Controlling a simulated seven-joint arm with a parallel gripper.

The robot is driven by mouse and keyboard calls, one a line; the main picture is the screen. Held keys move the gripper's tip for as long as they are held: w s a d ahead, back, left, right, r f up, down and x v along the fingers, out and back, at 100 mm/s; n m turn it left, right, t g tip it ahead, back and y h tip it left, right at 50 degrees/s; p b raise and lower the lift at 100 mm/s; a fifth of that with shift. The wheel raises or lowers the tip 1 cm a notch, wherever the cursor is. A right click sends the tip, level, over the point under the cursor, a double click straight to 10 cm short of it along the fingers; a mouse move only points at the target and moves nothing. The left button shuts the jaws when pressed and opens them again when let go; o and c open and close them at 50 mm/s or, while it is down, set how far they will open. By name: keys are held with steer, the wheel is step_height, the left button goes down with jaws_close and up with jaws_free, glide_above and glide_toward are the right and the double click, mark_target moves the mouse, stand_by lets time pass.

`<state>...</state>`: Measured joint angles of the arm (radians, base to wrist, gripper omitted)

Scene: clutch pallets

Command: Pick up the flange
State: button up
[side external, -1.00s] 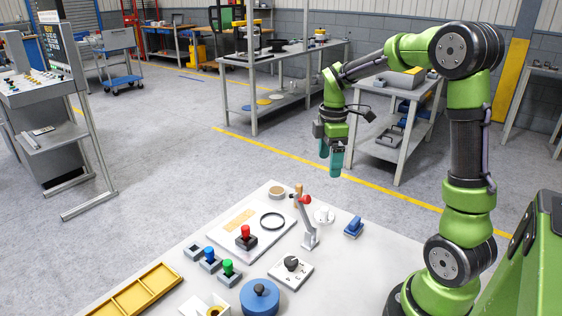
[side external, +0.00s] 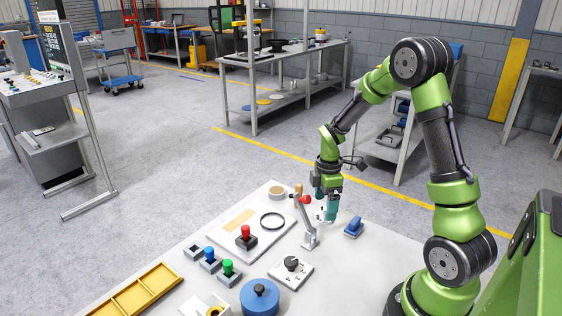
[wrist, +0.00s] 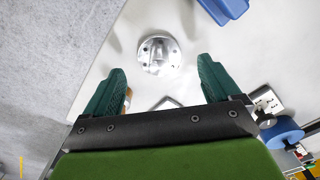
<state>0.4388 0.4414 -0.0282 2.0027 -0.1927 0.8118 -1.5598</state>
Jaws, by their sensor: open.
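The flange (wrist: 159,54) is a shiny silver round disc with a raised centre and holes, lying on the light table near its far edge. In the wrist view it sits ahead of and between my two teal fingers. My gripper (wrist: 158,88) is open and empty, with the flange apart from both fingertips. In the side view my gripper (side external: 326,206) points down low over the flange, and its fingers mostly hide the flange there.
A lever with a red knob (side external: 306,200) stands close left of my gripper. A blue block (side external: 353,228) lies to the right. A black ring (side external: 272,221), a grey plate with a knob (side external: 291,270) and a blue cylinder (side external: 259,298) are also on the table.

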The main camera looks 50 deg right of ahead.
mark_target(325, 209)
steer(key=shift+f, duration=1.6)
steer(key=shift+c, duration=0.5)
steer(key=shift+r, duration=0.1)
steer(key=c, duration=1.3)
